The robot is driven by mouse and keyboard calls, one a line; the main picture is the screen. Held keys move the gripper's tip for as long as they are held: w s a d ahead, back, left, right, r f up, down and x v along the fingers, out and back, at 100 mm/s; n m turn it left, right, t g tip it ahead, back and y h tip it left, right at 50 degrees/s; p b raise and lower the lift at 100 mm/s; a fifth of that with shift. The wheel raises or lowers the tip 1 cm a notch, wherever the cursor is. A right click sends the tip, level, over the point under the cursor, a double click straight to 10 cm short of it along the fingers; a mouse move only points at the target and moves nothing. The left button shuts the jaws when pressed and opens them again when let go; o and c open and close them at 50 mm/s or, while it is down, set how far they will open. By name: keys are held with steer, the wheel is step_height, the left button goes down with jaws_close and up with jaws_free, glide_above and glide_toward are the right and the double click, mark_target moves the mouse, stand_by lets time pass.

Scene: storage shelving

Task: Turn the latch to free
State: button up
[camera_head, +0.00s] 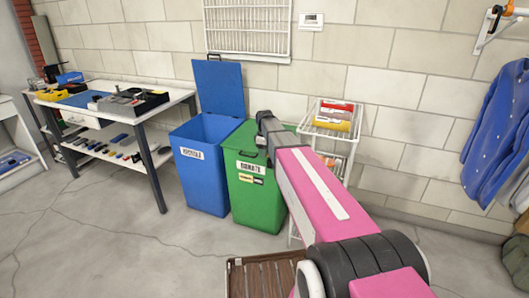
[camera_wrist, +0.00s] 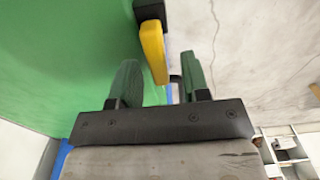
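The latch is a yellow bar with a black end piece (camera_wrist: 152,45) beside a green surface in the wrist view. The bar's near end lies between my fingertips in the picture; I cannot tell if they touch it. My gripper (camera_wrist: 161,80) is open, with one green-tipped finger on each side. In the head view, the green bin (camera_head: 255,207) stands with its lid down, and a small yellow and black piece (camera_head: 249,179) shows on its front below a white label. My pink arm reaches toward the bin there, and my fingers cannot be made out.
A blue bin (camera_head: 201,172) with its lid up stands left of the green bin. A white wire rack (camera_head: 328,123) is behind on the right. A workbench (camera_head: 172,99) with tools stands at the left. A slatted wooden crate or pallet (camera_head: 262,276) is on the floor in front.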

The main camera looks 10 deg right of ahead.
steer(key=shift+r, duration=0.1)
step_height(320, 180, up, 11)
steer(key=shift+f, duration=0.2)
stand_by(0.5)
steer(key=s+d+f+m, duration=0.2)
steer(key=s+f+m, duration=0.4)
steer(key=s, duration=0.8)
steer(key=s+d+f+m, duration=0.1)
steer(key=s+f+m, duration=0.5)
steer(key=s+f, duration=0.6)
steer(key=s, duration=0.2)
steer(key=shift+s+d+f, duration=0.2)
steer(key=shift+s+d, duration=0.15)
